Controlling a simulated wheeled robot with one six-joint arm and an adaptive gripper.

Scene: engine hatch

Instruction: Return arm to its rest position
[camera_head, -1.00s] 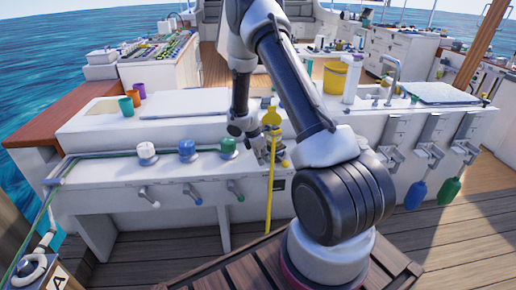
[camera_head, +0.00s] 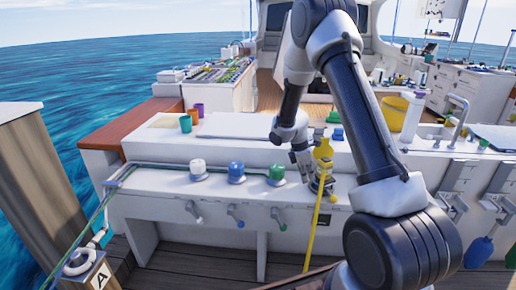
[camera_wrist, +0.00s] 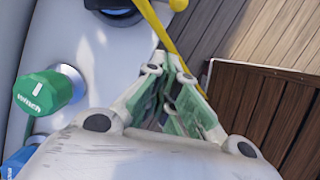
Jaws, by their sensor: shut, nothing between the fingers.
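My gripper (camera_head: 310,180) is low at the front of the white counter (camera_head: 150,145), close beside a yellow upright piece (camera_head: 323,150) with a yellow strip (camera_head: 312,235) hanging down. In the wrist view my gripper (camera_wrist: 172,68) is shut and empty, with green-tinted fingers. The yellow strip (camera_wrist: 157,28) passes just beyond the fingertips there. I cannot tell whether they touch. My arm reaches down from the upper right in the head view.
White, blue and green (camera_head: 276,175) capped knobs line the counter ledge; the green one, marked "winch" (camera_wrist: 42,93), is left in the wrist view. A yellow bucket (camera_head: 394,115), white bottle (camera_head: 413,115) and tap (camera_head: 458,120) stand right. Wooden deck (camera_head: 195,262) lies in front.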

